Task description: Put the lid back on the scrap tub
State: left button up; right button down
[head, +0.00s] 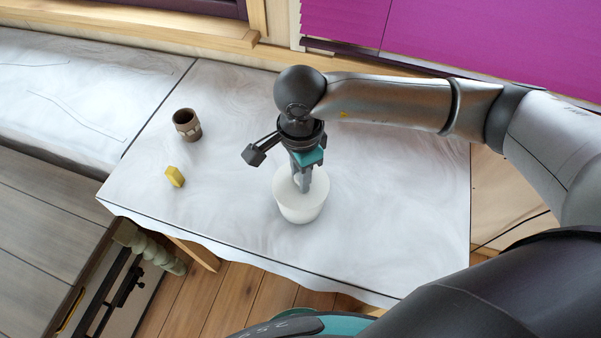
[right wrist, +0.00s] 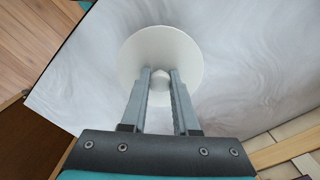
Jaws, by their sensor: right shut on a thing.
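The white scrap tub (head: 300,211) stands upright on the marbled tabletop, near its front edge in the head view. A round white lid (right wrist: 160,45) with a small knob (right wrist: 160,78) shows in the right wrist view and hides what is below it. My right gripper (head: 303,188) points down over the tub, and in the right wrist view its fingers (right wrist: 160,82) are shut on the lid's knob. The lid is at the tub's mouth; I cannot tell whether it rests on the rim or is slightly above. My left gripper is not in view.
A brown cup (head: 187,125) and a yellow block (head: 174,177) stand on the left part of the table (head: 240,100). The tabletop around the tub is clear. A purple blind (head: 450,40) hangs behind my right arm, and the wooden floor (head: 255,298) lies beyond the front edge.

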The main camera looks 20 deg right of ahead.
jog(key=shift+f+b, duration=0.2)
jog(key=shift+b, duration=0.5)
dwell(1.1)
dwell(0.4)
jog(key=shift+c, duration=0.6)
grip_release()
jog(key=shift+r+p, duration=2)
jog(key=shift+r, duration=1.55)
